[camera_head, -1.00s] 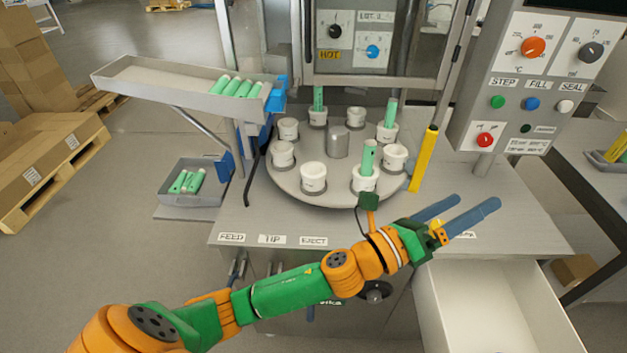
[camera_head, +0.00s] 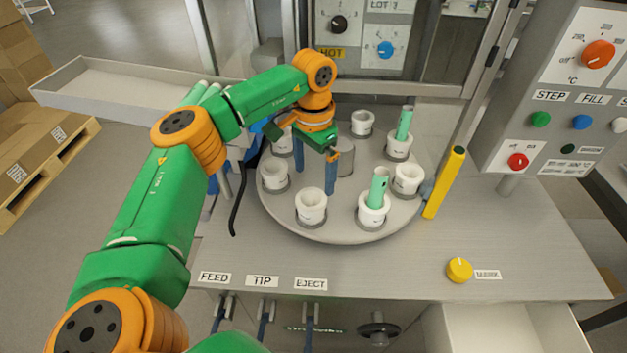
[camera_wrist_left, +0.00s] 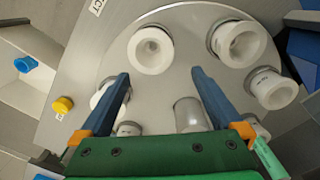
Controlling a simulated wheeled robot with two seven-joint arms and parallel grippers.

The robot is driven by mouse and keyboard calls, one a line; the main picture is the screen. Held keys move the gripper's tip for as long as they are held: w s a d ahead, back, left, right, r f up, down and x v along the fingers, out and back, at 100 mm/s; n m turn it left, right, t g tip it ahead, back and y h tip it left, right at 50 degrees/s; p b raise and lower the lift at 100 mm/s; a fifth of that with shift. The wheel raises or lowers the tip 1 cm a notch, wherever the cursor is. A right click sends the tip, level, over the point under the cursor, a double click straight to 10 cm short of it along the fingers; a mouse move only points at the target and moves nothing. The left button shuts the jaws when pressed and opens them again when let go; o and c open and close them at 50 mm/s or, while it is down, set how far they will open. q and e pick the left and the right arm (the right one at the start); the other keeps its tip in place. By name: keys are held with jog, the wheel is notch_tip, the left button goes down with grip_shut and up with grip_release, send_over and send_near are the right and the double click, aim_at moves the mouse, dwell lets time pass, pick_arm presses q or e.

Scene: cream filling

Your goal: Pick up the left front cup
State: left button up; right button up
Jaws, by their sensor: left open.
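The left front cup (camera_head: 311,207) is white, upright and empty, and sits in a ring at the front of the grey turntable (camera_head: 340,230). My left gripper (camera_head: 315,192) is open and points down just behind this cup, apart from it as far as I can tell. In the left wrist view, the same cup (camera_wrist_left: 151,50) shows beyond the open fingertips (camera_wrist_left: 160,74), roughly centred between them. Nothing is between the fingers. My right gripper is not in view.
Other white cups stand around the turntable, including a left cup (camera_head: 274,176) and a front right cup holding a green tube (camera_head: 378,188). A metal hub (camera_head: 345,160) stands in the middle. A yellow post (camera_head: 444,183) rises at right.

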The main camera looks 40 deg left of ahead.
aim_at(311, 200)
pick_arm(q)
jog(key=shift+w+a+f+b, duration=0.3)
jog(key=shift+w+a+f, duration=0.15)
jog(key=shift+w, duration=0.15)
jog(key=s+d+f+b, duration=0.1)
jog(key=b, duration=0.1)
jog(key=shift+s+f+b, duration=0.15)
jog(key=shift+s+b, duration=0.25)
jog(key=s+p, duration=0.1)
jog(key=s+d+f+p, duration=0.1)
jog(key=shift+s+d+f, duration=0.1)
jog(key=shift+s+d, duration=0.1)
jog(key=shift+s, duration=0.1)
jog(key=f, duration=0.1)
jog(key=w+f, duration=0.1)
jog(key=shift+a+f, duration=0.35)
jog(key=shift+a, duration=0.05)
jog(key=shift+w+a+f, duration=0.15)
jog(key=shift+f, duration=0.05)
jog(key=shift+s+d+r, duration=0.2)
jog(key=shift+d, duration=0.05)
jog(key=c, duration=1.3)
jog(key=shift+a, duration=0.1)
jog(key=shift+c, duration=0.2)
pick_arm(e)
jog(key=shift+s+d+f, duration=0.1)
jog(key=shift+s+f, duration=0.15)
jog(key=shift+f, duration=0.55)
